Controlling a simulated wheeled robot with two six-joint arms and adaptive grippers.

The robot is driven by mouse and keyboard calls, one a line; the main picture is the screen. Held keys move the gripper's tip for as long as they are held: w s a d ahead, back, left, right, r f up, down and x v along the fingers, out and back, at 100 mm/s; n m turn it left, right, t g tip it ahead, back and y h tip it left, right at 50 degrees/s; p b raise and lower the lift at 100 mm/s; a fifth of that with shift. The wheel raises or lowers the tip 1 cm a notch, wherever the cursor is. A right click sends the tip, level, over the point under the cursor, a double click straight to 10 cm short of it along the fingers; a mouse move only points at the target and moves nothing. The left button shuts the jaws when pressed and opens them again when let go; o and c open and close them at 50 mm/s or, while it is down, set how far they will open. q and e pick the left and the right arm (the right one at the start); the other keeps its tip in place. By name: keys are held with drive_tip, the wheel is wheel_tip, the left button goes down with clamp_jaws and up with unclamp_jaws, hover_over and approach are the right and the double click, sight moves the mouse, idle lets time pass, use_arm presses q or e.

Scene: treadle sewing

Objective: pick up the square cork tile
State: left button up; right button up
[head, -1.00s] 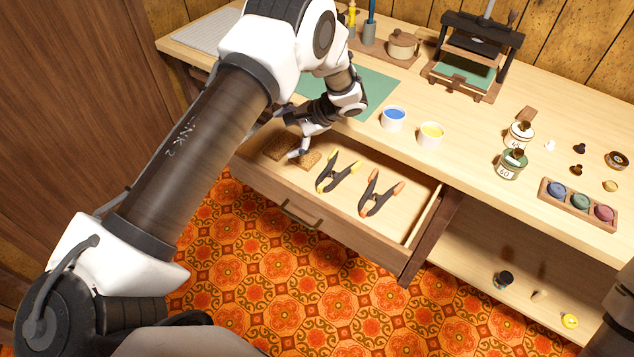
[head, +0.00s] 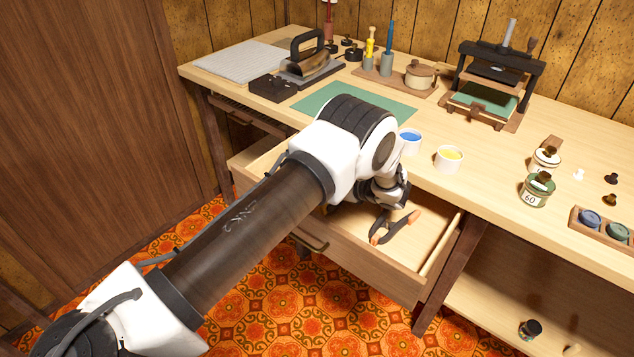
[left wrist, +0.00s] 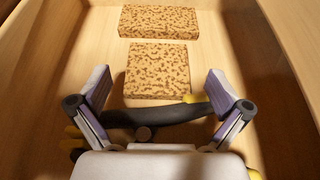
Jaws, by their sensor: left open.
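The square cork tile (left wrist: 157,75) lies flat in the drawer in the left wrist view, ahead of my left gripper's palm. A wider rectangular cork piece (left wrist: 159,21) lies just beyond it, with a small gap between. My left gripper (left wrist: 157,84) is open and empty, its fingers spread to either side of the tile's near end, seen from above. A dark spring clamp (left wrist: 145,117) with yellow tips lies below the gripper, close to the tile's near edge. In the head view my left arm hides both cork pieces and most of the gripper.
The open drawer (head: 361,264) has wooden walls around the cork. An orange-tipped clamp (head: 388,230) lies in it, right of my arm. Cups of blue (head: 410,139) and yellow (head: 449,158) stand on the tabletop above the drawer.

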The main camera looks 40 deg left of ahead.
use_arm(q)
drive_tip(key=shift+s+a+f, duration=0.2)
drive_tip(key=shift+s+f, duration=0.05)
drive_tip(key=shift+f, duration=0.1)
